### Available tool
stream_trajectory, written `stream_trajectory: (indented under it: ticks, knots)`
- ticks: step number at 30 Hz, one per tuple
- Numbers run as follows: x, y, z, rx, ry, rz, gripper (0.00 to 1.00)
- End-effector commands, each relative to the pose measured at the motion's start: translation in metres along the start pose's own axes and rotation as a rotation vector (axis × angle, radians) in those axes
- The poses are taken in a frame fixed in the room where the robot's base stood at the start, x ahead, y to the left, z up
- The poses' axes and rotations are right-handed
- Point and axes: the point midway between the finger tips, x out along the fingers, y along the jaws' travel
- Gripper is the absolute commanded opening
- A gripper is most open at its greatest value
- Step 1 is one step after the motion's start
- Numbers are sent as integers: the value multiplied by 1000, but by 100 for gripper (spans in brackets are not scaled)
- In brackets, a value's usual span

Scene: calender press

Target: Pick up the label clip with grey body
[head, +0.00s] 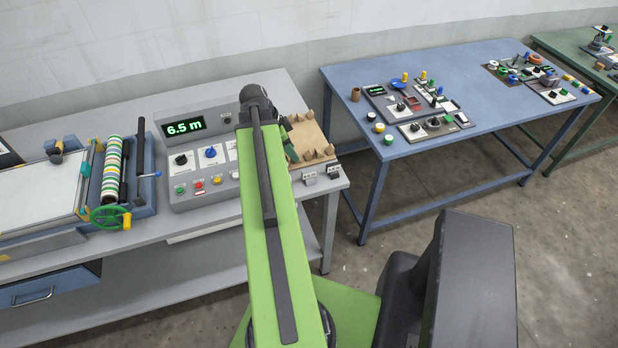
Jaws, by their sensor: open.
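Two small label clips stand at the front right corner of the grey bench. The left one (309,177) looks grey-bodied with a pale label. The right one (334,171) looks darker, with a pale label too. My green arm reaches over the bench, and my gripper (289,143) is partly hidden behind it. The gripper is open, over the left side of the wooden tray and behind the clips in the picture. It appears apart from both clips. Its fingertips are too small to make out clearly.
A wooden tray (318,152) with upright pegs lies just behind the clips. A grey control panel (190,185) with a green "6.5 m" display stands left of my arm. A blue table (470,75) with several parts stands to the right, across a floor gap.

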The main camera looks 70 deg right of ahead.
Motion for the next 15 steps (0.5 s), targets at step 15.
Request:
stream_trajectory:
  ticks: [15]
  knots:
    - [98, 0, 1, -2, 0, -1, 42]
